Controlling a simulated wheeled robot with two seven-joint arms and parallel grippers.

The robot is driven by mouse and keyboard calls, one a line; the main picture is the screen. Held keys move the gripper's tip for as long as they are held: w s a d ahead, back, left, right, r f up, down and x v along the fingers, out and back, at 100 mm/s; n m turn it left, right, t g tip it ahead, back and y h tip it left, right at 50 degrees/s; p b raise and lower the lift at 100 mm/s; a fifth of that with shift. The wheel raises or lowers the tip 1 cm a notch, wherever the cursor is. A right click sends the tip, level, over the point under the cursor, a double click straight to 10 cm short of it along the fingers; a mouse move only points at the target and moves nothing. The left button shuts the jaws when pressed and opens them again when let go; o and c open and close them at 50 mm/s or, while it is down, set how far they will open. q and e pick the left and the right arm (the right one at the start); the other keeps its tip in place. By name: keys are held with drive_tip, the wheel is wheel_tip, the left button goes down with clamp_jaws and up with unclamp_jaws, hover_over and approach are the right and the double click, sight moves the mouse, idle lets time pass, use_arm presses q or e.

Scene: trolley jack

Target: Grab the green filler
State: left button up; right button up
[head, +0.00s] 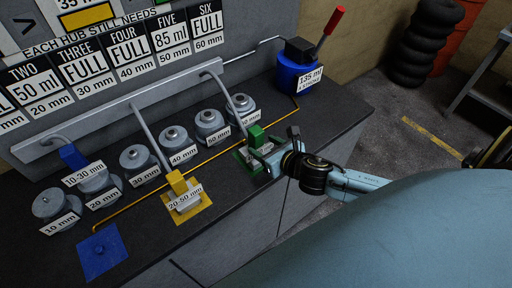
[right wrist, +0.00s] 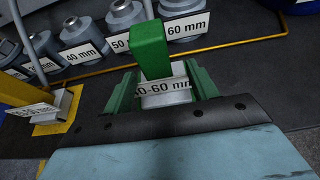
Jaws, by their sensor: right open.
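The green filler (head: 256,136) stands upright on a green mat (head: 239,156) near the front right of the dark bench. It has a green top block and a pale body with a label that is partly covered. My right gripper (head: 268,156) is open and low at the filler's right side. In the right wrist view the filler's green block (right wrist: 152,50) stands straight ahead, with its pale body and "60 mm" label between two green side pieces. My left gripper is not in view.
Several grey hubs (head: 174,140) with size labels stand behind a yellow pipe (head: 225,143). A yellow filler (head: 179,184) stands to the left, and a blue filler (head: 73,157) further left. A blue canister (head: 298,70) with a red handle stands at the back right.

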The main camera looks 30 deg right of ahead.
sight(252, 142)
drive_tip(key=shift+w+a+f, duration=0.1)
drive_tip(key=shift+w+f, duration=0.2)
drive_tip(key=shift+w, duration=0.35)
drive_tip(key=shift+s+f+b+x, duration=0.1)
drive_tip(key=shift+f+b+x, duration=0.1)
drive_tip(key=shift+x, duration=0.7)
drive_tip(key=shift+s+f+b+x, duration=0.1)
drive_tip(key=shift+f+b+x, duration=0.1)
drive_tip(key=shift+x, duration=0.65)
drive_tip(key=shift+s+f+b+x, duration=0.1)
drive_tip(key=shift+f+b+x, duration=0.1)
drive_tip(key=shift+x, duration=0.7)
drive_tip(key=shift+a, duration=0.1)
clamp_jaws()
drive_tip(key=shift+w+r, duration=0.1)
drive_tip(key=shift+r, duration=0.2)
